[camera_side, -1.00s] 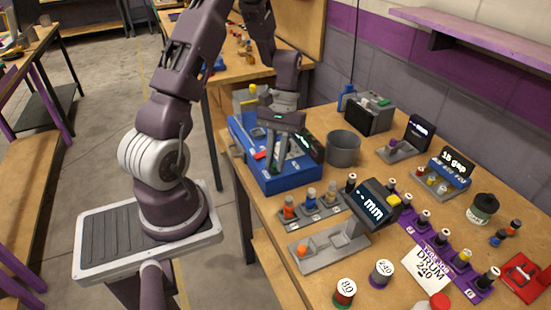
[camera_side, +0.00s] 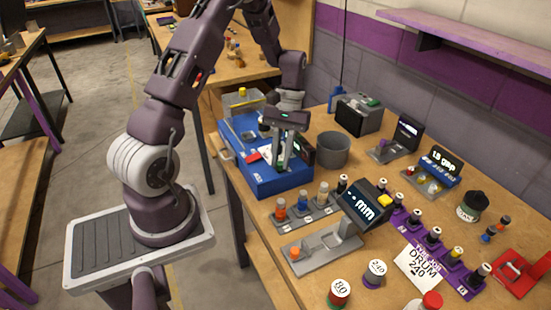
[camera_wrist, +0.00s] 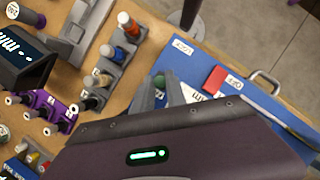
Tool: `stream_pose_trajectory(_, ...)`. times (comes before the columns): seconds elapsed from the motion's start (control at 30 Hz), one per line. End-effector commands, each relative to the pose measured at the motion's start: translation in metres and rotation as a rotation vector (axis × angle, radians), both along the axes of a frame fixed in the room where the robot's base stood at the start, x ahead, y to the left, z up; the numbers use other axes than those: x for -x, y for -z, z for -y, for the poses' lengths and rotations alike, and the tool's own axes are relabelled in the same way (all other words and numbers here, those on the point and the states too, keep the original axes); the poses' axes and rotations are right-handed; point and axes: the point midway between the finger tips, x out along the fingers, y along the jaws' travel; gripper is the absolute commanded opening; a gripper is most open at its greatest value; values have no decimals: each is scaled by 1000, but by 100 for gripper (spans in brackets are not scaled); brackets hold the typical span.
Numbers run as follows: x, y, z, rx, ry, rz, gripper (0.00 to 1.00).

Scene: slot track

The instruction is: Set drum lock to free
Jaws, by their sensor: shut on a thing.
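The blue box (camera_side: 270,181) stands at the table's near left corner. A red tab (camera_side: 253,157) lies on its top; the tab also shows in the wrist view (camera_wrist: 215,80) beside small white labels whose print I cannot read surely. I cannot tell which part is the drum lock. My gripper (camera_side: 281,164) points down over the box top, just right of the red tab and apart from it.
A grey cup (camera_side: 333,149) stands right of the box. A grey tray (camera_side: 318,252) and a row of capped bottles (camera_side: 303,200) lie in front. A tilted dark display (camera_side: 366,204) stands beside them.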

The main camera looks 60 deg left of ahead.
Motion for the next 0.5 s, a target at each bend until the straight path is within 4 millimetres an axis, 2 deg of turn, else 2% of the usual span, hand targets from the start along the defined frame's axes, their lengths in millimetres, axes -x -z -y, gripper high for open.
stream_pose_trajectory(0.13,-5,-1,0,-3,-3,15,0)
stream_pose_trajectory(0.17,-5,-1,0,-3,-3,15,23)
stream_pose_trajectory(0.23,-5,-1,0,-4,-2,15,36)
stream_pose_trajectory(0.27,-4,-1,0,-3,-2,14,39)
stream_pose_trajectory(0.5,-3,0,0,-2,-2,10,39)
